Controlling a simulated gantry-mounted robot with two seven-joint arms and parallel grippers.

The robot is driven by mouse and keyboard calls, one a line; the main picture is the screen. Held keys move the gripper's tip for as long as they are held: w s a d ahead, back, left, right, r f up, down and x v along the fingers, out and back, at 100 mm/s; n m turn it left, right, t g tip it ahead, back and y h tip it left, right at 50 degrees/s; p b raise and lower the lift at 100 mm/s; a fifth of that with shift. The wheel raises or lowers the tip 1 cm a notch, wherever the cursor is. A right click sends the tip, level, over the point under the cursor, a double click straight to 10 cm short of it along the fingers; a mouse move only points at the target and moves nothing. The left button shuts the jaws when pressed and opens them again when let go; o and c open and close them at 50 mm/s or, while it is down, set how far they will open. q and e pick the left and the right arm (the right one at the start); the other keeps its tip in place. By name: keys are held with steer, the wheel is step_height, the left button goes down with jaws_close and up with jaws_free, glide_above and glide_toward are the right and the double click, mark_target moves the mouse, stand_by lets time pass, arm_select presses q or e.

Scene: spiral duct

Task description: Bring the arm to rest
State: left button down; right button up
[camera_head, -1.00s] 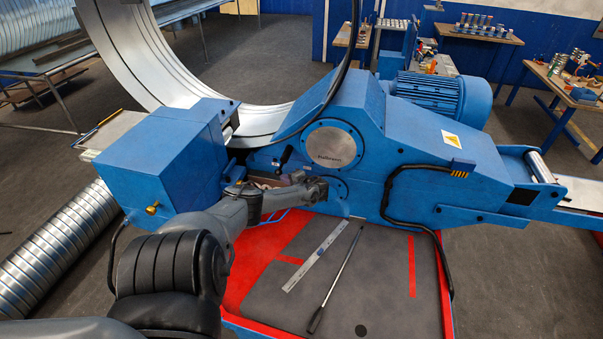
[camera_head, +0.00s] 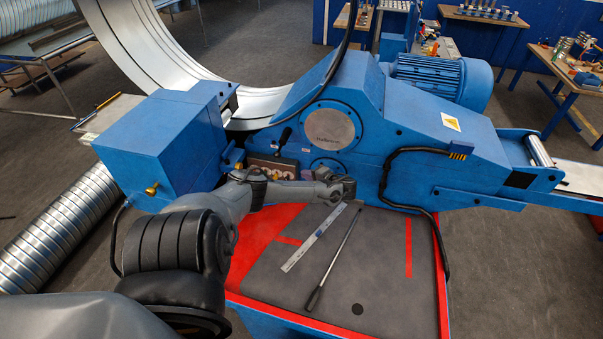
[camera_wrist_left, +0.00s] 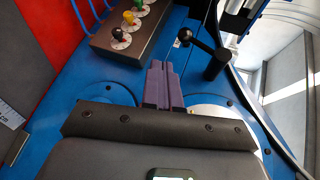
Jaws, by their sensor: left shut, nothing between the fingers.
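My left arm reaches in from the left, and its left gripper (camera_head: 327,174) is close to the front of the blue machine (camera_head: 410,150), below the large round disc plate (camera_head: 328,127). In the left wrist view the two purple fingers (camera_wrist_left: 163,84) lie together with nothing between them. They point toward the machine's blue face, between a knob panel (camera_wrist_left: 135,30) and a black lever (camera_wrist_left: 197,45). Contact with the face cannot be told. My right gripper does not show.
A steel ruler (camera_head: 315,237) and a dark-handled rod (camera_head: 333,262) lie on the grey mat (camera_head: 385,270) with red edges. A black cable (camera_head: 388,178) loops at the right. A spiral duct (camera_head: 62,228) lies at the left.

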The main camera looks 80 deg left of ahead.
arm_select(q)
steer(key=shift+w+d+r, duration=0.1)
steer(key=shift+w+d, duration=0.1)
steer(key=shift+d, duration=0.05)
stand_by(0.3)
steer(key=s+d+f+m+h+p, duration=0.1)
steer(key=s+d+f+m+p, duration=0.1)
steer(key=s+d+f, duration=0.65)
steer(key=d+f+m+t+h+p, duration=0.15)
steer(key=d+f, duration=0.25)
steer(key=d, duration=0.9)
steer(key=d+f+m+t+h, duration=0.2)
steer(key=d+f+h, duration=0.1)
steer(key=d, duration=1)
steer(key=w+d+r+t+h, duration=0.1)
steer(key=d+r+t+h, duration=0.2)
steer(key=d, duration=0.9)
steer(key=w+d+r+m+t+h, duration=0.1)
steer(key=w+d+r, duration=0.3)
steer(key=r, duration=0.6)
steer(key=w+d+r+m+t+h+p, duration=0.1)
steer(key=w+d+r+t, duration=0.3)
steer(key=r, duration=0.7)
steer(key=shift+w+d+m+h, duration=0.25)
steer(key=shift+d+m+h, duration=0.15)
steer(key=shift+d, duration=0.2)
